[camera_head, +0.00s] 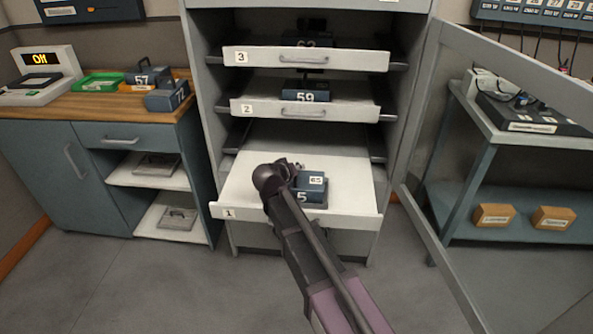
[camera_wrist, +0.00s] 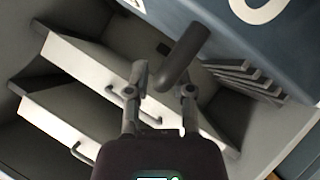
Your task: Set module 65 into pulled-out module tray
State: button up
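Module 65 (camera_head: 313,183) is a blue-grey block with a small white label on top and a large white numeral on its front, partly hidden by my arm. It appears to rest on the pulled-out tray 1 (camera_head: 245,185), right of its middle. My gripper (camera_head: 294,166) is at the module's left rear. In the wrist view, the module's face (camera_wrist: 225,30) fills the upper right. Its dark handle (camera_wrist: 184,54) reaches between the fingertips of my gripper (camera_wrist: 162,84). The fingers are apart, with visible gaps beside the handle.
Tray 2 (camera_head: 255,106), holding module 59 (camera_head: 308,92), and tray 3 (camera_head: 265,59) stick out above. An open cabinet door (camera_head: 500,150) stands on the right. A wooden counter (camera_head: 105,107) with module 57 (camera_head: 147,76) stands on the left. Tray 1 is bare on its left.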

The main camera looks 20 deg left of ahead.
jog(key=shift+o, duration=0.3)
jog(key=shift+s+r, duration=0.1)
jog(key=shift+s, duration=0.05)
jog(key=shift+s+a+r+p, duration=0.15)
jog(key=shift+s+r+p, duration=0.15)
jog(key=shift+s+p, duration=0.15)
jog(key=p+v, duration=0.5)
jog(key=v, duration=0.5)
jog(key=shift+s, duration=0.3)
jog(key=shift+r, duration=0.1)
